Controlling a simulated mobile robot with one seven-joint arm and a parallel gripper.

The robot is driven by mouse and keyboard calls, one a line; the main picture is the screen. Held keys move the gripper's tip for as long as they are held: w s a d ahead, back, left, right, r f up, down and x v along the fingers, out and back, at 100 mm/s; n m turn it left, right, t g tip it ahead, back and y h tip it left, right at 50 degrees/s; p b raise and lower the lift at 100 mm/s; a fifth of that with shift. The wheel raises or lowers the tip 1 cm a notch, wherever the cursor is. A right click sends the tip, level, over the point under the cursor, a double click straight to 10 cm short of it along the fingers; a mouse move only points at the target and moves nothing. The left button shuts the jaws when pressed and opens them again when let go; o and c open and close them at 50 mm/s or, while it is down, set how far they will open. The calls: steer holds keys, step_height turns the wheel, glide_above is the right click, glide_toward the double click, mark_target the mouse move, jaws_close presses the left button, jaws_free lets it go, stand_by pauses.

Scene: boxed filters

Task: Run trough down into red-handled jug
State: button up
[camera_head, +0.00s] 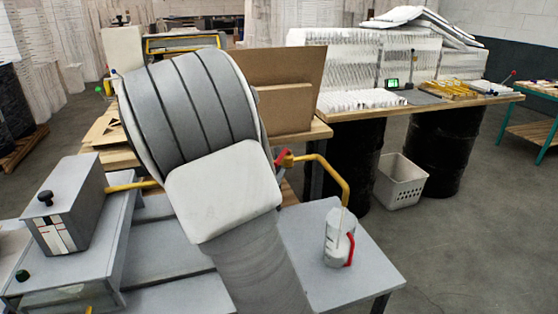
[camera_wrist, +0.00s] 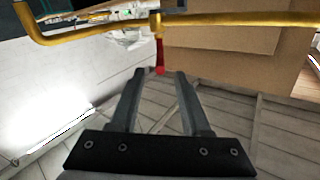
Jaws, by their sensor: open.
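The jug (camera_head: 332,250), pale grey with a red handle (camera_head: 350,249), stands upright on the grey table at right. A yellow pipe (camera_head: 335,178) bends down to just above its mouth; I cannot tell whether liquid runs. A red lever (camera_head: 284,159) sits on this pipe and also shows in the wrist view (camera_wrist: 160,55). My gripper (camera_wrist: 160,72) is open, with the lever's end between or just beyond its fingertips; contact is not clear.
Cardboard boxes (camera_head: 285,107) stand behind the lever, and cardboard fills the wrist view's right side (camera_wrist: 230,50). The grey table (camera_head: 365,275) is clear around the jug. A white basket (camera_head: 402,181) stands on the floor by black drums under a wooden bench.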

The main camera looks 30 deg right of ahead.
mark_target(279, 157)
steer(key=x, duration=0.7)
steer(key=shift+w+d, duration=0.2)
jaws_close()
stand_by(1.1)
